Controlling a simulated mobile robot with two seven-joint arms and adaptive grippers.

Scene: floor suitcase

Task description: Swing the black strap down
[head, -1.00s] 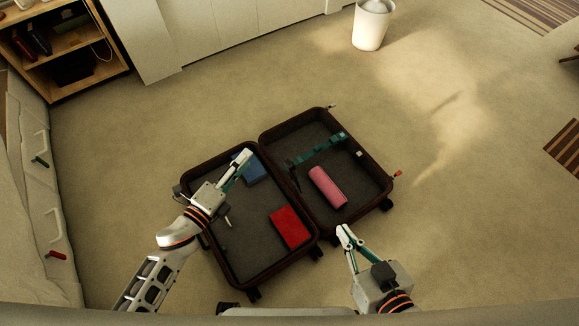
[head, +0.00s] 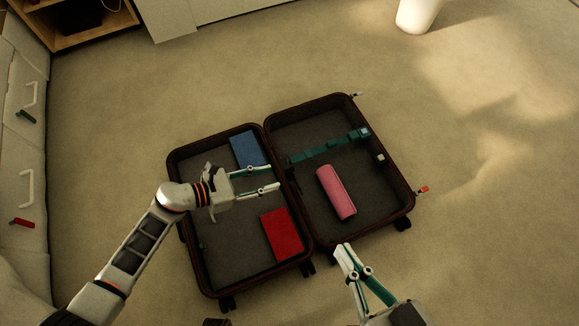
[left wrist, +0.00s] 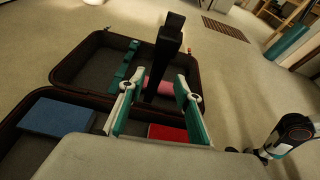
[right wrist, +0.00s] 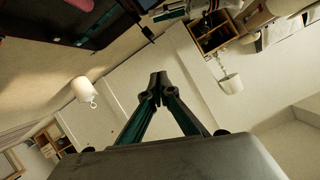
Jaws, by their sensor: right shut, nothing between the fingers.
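The open suitcase (head: 188,262) lies on the floor, two halves side by side. In the left wrist view the black strap (left wrist: 168,45) stands up from near the seam, framed between my left fingers; contact cannot be told. In the head view the strap (head: 293,180) is a thin dark shape at the seam, hard to make out. My left gripper (head: 274,178) is open over the left half, fingertips pointing right toward the strap. My right gripper (head: 343,247) is shut and empty, just outside the right half's near edge; its tips meet in the right wrist view (right wrist: 157,80).
A blue item (head: 247,149) and a red item (head: 281,235) lie in the left half. A pink roll (head: 336,192) and a teal strap (head: 330,147) lie in the right half. A white bin (head: 418,12) stands far back. Open floor lies to the right.

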